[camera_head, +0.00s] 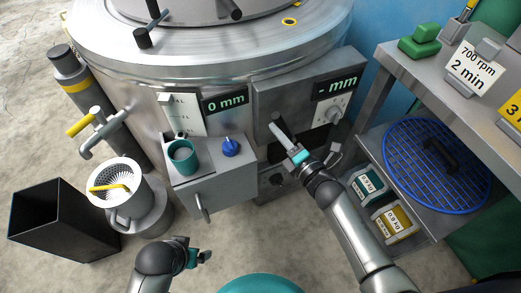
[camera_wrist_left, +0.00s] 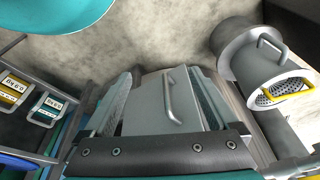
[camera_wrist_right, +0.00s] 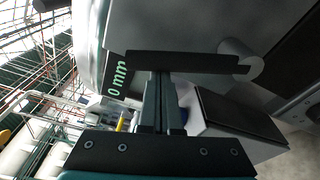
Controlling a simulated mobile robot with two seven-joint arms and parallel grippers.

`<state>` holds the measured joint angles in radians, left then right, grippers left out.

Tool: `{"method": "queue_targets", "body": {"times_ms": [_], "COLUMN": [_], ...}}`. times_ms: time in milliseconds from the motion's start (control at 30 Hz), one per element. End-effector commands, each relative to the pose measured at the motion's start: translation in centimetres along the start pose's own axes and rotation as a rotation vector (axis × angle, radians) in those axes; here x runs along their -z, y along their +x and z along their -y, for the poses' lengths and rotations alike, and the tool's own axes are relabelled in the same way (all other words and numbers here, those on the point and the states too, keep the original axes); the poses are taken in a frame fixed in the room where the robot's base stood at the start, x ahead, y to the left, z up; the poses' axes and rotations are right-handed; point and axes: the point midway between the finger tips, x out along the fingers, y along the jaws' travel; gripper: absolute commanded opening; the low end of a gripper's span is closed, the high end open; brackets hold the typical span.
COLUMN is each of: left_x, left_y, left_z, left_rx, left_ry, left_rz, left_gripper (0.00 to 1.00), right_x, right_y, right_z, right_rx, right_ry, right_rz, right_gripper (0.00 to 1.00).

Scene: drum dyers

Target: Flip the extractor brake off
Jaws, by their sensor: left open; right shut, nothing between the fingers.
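No readable label marks the extractor brake. A short grey cylinder (camera_head: 276,117) is on the dark right panel (camera_head: 292,99) of the steel drum machine. It may be the brake's grip, but I cannot be sure. My right gripper (camera_head: 284,138) is shut and empty just in front of that panel, close to the cylinder. In the right wrist view a grey cylinder (camera_wrist_right: 240,62) lies past the shut fingertips, to their right, near a dark bar (camera_wrist_right: 190,63). Contact cannot be told. My left gripper (camera_head: 203,256) is open and empty, low in front of the grey box.
The grey box (camera_head: 225,184) with a blue knob (camera_head: 230,147) and teal cup (camera_head: 183,158) juts from the machine. A metal pail (camera_head: 119,192) and black bin (camera_head: 57,222) stand left. A shelf (camera_head: 450,100) with a blue grate (camera_head: 425,165) stands right.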

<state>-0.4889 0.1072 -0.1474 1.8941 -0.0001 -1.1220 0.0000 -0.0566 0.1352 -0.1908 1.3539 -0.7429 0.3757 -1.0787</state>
Motion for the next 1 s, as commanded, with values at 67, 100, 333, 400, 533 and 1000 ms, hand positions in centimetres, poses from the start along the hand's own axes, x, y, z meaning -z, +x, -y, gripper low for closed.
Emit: {"method": "queue_targets", "body": {"times_ms": [67, 100, 333, 400, 533, 1000], "left_x": [-0.4, -0.6, -1.3, -1.4, -1.5, -1.8], "left_y": [0.4, 0.6, 1.3, 1.4, 1.5, 1.7], "left_z": [0.0, -0.1, -0.1, -0.1, -0.1, -0.1], "left_rx": [-0.001, -0.001, -0.002, -0.002, -0.001, -0.001], "left_ry": [0.000, 0.001, 0.001, 0.001, 0.002, 0.002], "left_rz": [0.010, 0.014, 0.026, 0.027, 0.028, 0.035], "left_gripper": [0.93, 0.93, 0.93, 0.93, 0.93, 0.93], "right_x": [-0.8, -1.2, -2.7, -3.0, -3.4, -3.9], "right_y": [-0.1, -0.2, -0.4, -0.4, -0.5, -0.6], "right_z": [-0.3, -0.3, -0.3, -0.3, -0.2, -0.1], "right_rx": [-0.010, -0.013, -0.035, -0.036, -0.036, -0.036], "right_ry": [0.064, 0.097, 0.250, 0.257, 0.256, 0.253], "right_rz": [0.000, 0.001, 0.001, 0.000, 0.000, 0.000], "right_gripper": [0.00, 0.00, 0.00, 0.00, 0.00, 0.00]}}
